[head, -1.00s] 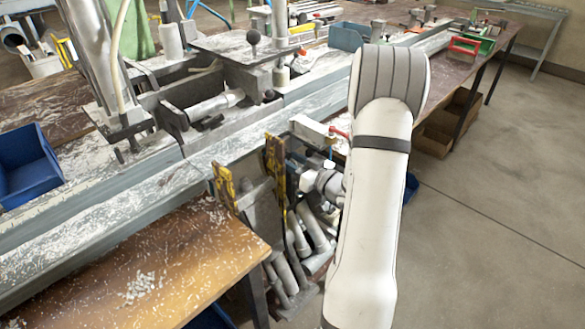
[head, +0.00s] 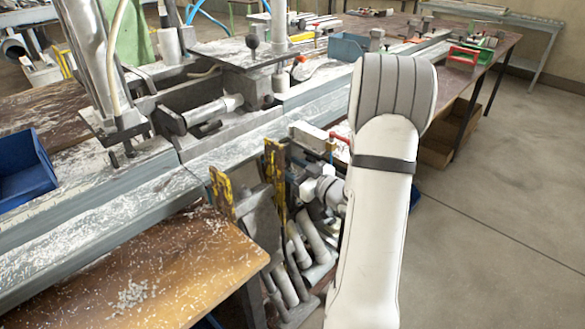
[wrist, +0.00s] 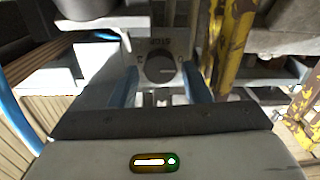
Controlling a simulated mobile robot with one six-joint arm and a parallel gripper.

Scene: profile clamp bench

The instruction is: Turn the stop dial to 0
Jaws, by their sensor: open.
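The stop dial (wrist: 160,69) is a dark round knob on a grey plate (wrist: 180,45) in the wrist view. The word on the plate appears upside down above the knob, with small marks at its sides. A pale pointer line on the knob points roughly right; the number it indicates is too small to read surely. My gripper (wrist: 161,88) is open, with one blue finger to the left of the dial and one to the right. I cannot tell whether the fingers touch it. In the head view my arm hides the dial.
Yellow worn uprights (head: 275,178) stand close to the wrist, also at the right of the wrist view (wrist: 236,40). Pale tubes (head: 298,245) lean below. The long bench with its metal rail (head: 120,212) is to the left. Open floor (head: 500,210) lies right.

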